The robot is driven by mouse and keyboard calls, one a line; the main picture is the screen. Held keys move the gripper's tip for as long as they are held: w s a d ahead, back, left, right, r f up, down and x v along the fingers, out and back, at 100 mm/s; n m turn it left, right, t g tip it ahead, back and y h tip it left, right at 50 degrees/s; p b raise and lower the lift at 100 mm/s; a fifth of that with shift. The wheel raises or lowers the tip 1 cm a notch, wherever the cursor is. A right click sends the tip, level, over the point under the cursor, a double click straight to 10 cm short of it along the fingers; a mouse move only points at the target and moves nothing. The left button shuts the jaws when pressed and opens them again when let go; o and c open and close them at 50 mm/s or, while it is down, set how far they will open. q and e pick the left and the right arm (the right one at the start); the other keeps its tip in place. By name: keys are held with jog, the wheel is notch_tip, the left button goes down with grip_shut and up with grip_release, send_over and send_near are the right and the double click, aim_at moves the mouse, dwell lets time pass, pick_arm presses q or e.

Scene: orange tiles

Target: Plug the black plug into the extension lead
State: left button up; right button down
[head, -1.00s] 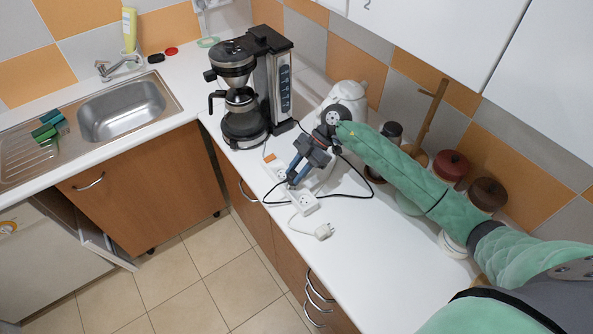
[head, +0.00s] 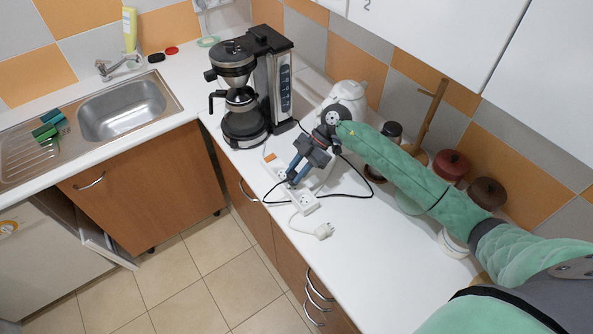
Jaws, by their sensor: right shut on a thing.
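The white extension lead (head: 304,200) lies on the worktop near its front edge, with open sockets showing at its near end. My right gripper (head: 291,179) comes in from the right and points down over the middle of the lead. It is shut on the black plug, which is mostly hidden between and below the fingers. I cannot tell whether the plug is in a socket. The black cord (head: 348,196) curves across the worktop on both sides of the gripper. My left gripper is not in view.
A coffee maker (head: 241,108) stands left of the lead. A loose white plug (head: 323,231) lies in front of the lead. A white kettle (head: 349,93), a wooden stand (head: 428,113) and lidded jars (head: 450,165) stand along the wall. The worktop at the front right is clear.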

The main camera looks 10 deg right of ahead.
jog(key=shift+f+b, duration=0.35)
jog(key=shift+f, duration=0.8)
dwell(0.6)
jog(key=c, duration=1.1)
grip_release()
jog(key=shift+o, duration=0.2)
jog(key=shift+r+p, duration=0.5)
jog(key=shift+r, duration=0.15)
notch_tip(320, 180, up, 3)
jog(key=shift+f+p, duration=0.15)
jog(key=shift+p, duration=0.75)
jog(key=s+d+r, duration=0.7)
jog(key=s+d, duration=0.1)
jog(key=shift+d, duration=0.25)
